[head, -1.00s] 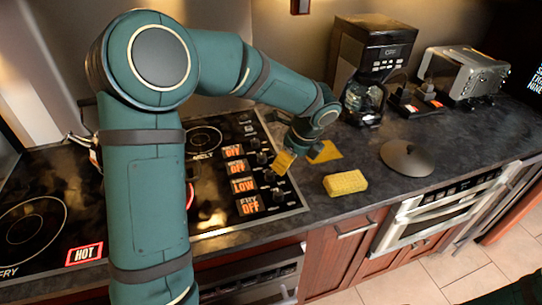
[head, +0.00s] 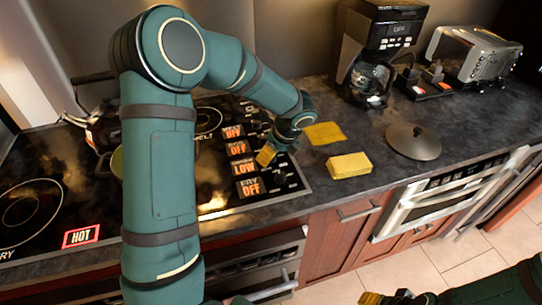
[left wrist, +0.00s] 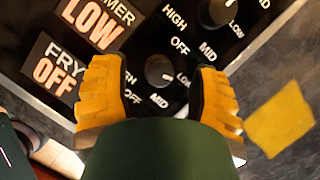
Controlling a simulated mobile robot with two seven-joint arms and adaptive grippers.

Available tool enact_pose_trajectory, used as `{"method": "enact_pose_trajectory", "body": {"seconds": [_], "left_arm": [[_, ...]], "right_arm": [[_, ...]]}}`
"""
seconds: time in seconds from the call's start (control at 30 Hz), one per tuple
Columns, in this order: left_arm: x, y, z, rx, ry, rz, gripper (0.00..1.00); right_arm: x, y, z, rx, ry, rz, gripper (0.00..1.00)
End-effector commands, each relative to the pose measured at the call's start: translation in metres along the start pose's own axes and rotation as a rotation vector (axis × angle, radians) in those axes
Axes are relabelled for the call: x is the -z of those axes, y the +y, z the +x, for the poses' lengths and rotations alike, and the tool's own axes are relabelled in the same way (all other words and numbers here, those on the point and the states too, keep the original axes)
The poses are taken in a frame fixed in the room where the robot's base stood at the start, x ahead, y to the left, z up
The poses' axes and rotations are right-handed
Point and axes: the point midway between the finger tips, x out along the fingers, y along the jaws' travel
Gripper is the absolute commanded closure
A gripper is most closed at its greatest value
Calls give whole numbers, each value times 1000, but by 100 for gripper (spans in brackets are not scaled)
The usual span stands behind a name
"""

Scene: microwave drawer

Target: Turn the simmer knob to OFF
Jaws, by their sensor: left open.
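The simmer knob (left wrist: 158,70) is a dark round knob in the left wrist view. Its white mark points toward the LOW label on the panel. The simmer display (left wrist: 92,24) reads LOW and also shows in the head view (head: 243,168). My left gripper (left wrist: 158,98) is open, its yellow fingertips on either side of the knob. I cannot tell whether they touch it. In the head view the left gripper (head: 266,155) is over the control panel and hides the knob. My right gripper (head: 385,298) is partly visible at the bottom right, away from the stove.
The FRY display (head: 249,188) reads OFF, and another knob (left wrist: 215,10) is near the left gripper. A HOT sign (head: 81,236) is lit on the cooktop. A yellow sponge (head: 348,166), yellow cloth (head: 324,133) and pan lid (head: 413,141) lie on the counter to the right.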

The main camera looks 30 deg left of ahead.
Motion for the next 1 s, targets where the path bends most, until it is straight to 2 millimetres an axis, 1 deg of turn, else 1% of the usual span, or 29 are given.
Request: {"method": "enact_pose_trajectory", "body": {"seconds": [0.03, 0.13, 0.47, 0.5, 0.57, 0.6, 0.63, 0.67, 1.0], "left_arm": [[0, 0, 6, -1, 0, 0, 39], [0, 0, 11, -1, -1, 0, 39], [0, 0, 13, 0, 0, 0, 39], [0, 0, 13, 0, 0, 0, 48], [0, 0, 13, 0, 0, 0, 69], [0, 0, 13, 0, 0, 0, 83], [0, 0, 13, 0, 0, 0, 93], [0, 0, 13, 0, 0, 0, 100], [0, 0, 13, -4, -1, -7, 100]], "right_arm": [[-1, 0, 2, 0, -1, 0, 53], [-1, 1, 2, 0, -3, -1, 53], [-1, 1, 2, 0, -3, -1, 53], [-1, 1, 2, 0, -3, -1, 53], [-1, 1, 2, 0, -3, -1, 53], [-1, 1, 2, 0, -3, -1, 53], [-1, 1, 2, 0, -3, -1, 53], [-1, 1, 2, 0, -3, -1, 53], [-1, 1, 2, 0, -3, -1, 53]]}}
